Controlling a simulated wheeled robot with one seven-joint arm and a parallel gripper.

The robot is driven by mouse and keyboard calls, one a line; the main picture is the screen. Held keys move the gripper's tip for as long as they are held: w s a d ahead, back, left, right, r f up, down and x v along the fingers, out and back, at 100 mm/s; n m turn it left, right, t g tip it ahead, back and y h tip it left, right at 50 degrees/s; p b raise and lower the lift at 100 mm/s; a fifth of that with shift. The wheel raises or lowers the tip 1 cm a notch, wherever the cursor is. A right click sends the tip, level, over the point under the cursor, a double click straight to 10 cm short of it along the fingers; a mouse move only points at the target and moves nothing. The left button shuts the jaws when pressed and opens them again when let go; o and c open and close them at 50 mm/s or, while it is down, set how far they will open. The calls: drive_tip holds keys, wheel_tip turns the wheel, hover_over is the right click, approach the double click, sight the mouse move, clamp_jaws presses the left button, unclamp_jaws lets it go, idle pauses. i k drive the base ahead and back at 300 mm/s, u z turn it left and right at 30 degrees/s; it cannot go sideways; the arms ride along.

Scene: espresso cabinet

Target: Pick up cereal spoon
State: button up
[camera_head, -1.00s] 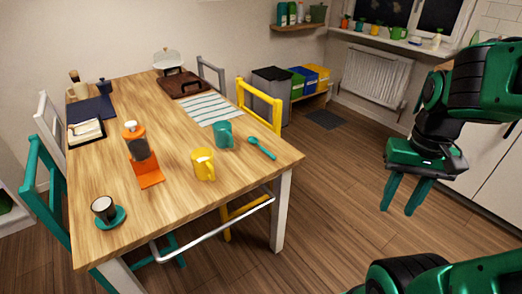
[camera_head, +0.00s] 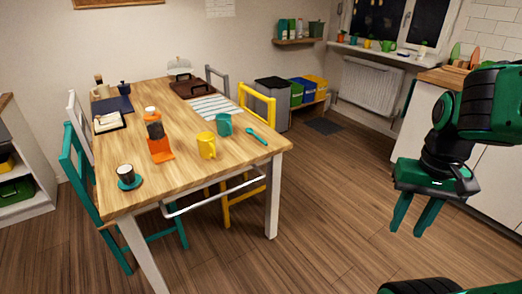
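A teal cereal spoon (camera_head: 257,136) lies on the wooden table (camera_head: 180,183) near its right edge, beside the teal mug (camera_head: 224,124). A yellow mug (camera_head: 206,146) stands nearer the front edge. My gripper (camera_head: 408,231) hangs at the right of the view, over the floor and well apart from the table. Its two green fingers point down and are spread, with nothing between them.
An orange grinder-like device (camera_head: 158,148) and a dark cup on a teal saucer (camera_head: 130,184) stand on the table. A yellow chair (camera_head: 257,105) is at its right side, a teal chair (camera_head: 76,170) at its left. Open wooden floor (camera_head: 335,200) lies between table and gripper.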

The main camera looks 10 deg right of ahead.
sight(249, 129)
drive_tip(key=z, duration=0.05)
drive_tip(key=k, duration=0.4)
drive_tip(key=u, duration=0.45)
drive_tip(key=i, duration=2.05)
drive_tip(key=z, duration=0.5)
